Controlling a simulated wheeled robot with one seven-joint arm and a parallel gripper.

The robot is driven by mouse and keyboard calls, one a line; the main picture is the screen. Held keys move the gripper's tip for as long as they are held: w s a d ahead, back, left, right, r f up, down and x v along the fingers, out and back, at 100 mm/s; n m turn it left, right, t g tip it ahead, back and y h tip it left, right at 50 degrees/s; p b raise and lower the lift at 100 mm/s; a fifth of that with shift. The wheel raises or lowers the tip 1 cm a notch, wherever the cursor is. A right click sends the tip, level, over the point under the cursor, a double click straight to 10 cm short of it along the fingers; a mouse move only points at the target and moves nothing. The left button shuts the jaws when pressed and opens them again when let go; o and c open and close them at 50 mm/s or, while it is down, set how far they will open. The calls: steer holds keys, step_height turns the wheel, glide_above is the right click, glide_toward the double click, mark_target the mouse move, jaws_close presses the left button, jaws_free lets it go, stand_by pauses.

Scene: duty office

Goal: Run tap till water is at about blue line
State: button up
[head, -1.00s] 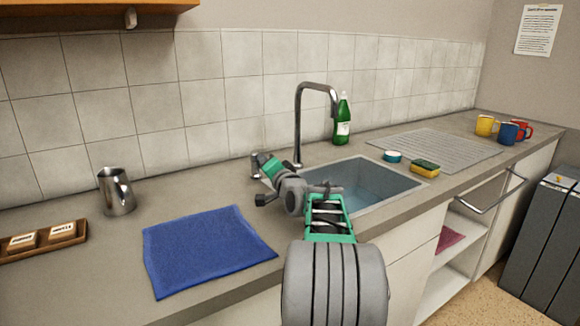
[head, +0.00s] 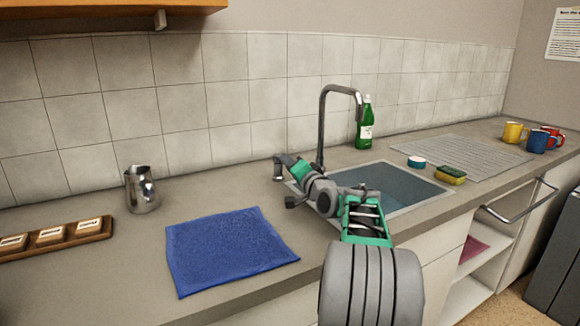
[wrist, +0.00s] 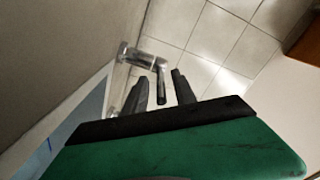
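The tap's chrome spout (head: 322,125) rises behind the sink (head: 420,204) and bends over it. I see no stream from it. The sink's inside looks blue-grey; I cannot tell the water level. The chrome tap lever (head: 278,168) is left of the spout's base. My gripper (head: 283,160) is at the lever, partly hiding it. In the wrist view my gripper (wrist: 162,88) is open, with the lever (wrist: 160,70) reaching between its dark fingers; contact is unclear.
A teal-rimmed disc (head: 417,162), a sponge (head: 451,175) and the drainer (head: 480,155) are to the right, with mugs (head: 514,132) beyond.

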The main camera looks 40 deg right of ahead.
steer(key=s, duration=0.2)
steer(key=s+a, duration=0.1)
steer(key=s, duration=0.4)
steer(key=shift+s+a, duration=0.2)
steer(key=shift+s, duration=0.2)
